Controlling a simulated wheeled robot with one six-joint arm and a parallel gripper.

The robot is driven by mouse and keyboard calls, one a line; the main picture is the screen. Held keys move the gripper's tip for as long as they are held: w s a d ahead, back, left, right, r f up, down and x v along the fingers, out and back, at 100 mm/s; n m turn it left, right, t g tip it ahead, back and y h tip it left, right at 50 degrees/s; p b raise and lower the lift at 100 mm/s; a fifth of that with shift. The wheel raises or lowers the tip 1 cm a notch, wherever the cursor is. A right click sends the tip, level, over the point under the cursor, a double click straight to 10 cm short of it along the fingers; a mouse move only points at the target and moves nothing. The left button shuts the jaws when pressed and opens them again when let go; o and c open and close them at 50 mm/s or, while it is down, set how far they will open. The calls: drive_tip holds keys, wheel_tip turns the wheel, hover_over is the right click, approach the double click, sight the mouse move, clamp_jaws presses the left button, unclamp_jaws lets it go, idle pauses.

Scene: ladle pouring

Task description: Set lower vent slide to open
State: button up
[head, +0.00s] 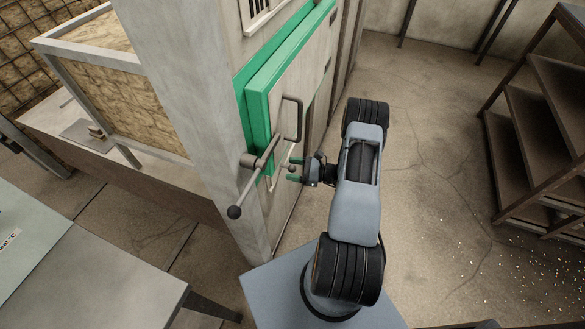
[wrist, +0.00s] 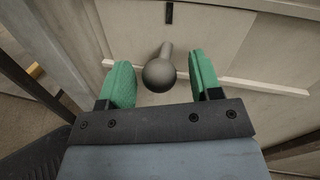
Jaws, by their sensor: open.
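The vent slide's round dark grey knob (wrist: 159,74) sticks out from a pale panel in the wrist view. A thin white strip (wrist: 264,87) runs across the panel on both sides of it. My gripper (wrist: 162,65) is open, with one green finger on each side of the knob. Gaps show between the knob and both fingers, so they do not appear to touch it. In the head view, my gripper (head: 294,170) is at the lower part of the cabinet front, with the small knob (head: 291,168) between its fingertips. The slide's plate is hard to make out.
A green-edged door (head: 262,110) with a loop handle (head: 293,118) is just left of my gripper. A long ball-ended lever (head: 252,183) juts out near it. A shelf rack (head: 545,125) stands at the right. The floor (head: 440,130) between is clear.

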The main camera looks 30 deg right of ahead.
drive_tip(key=shift+w+a, duration=0.15)
drive_tip(key=shift+a, duration=0.1)
clamp_jaws()
idle(0.5)
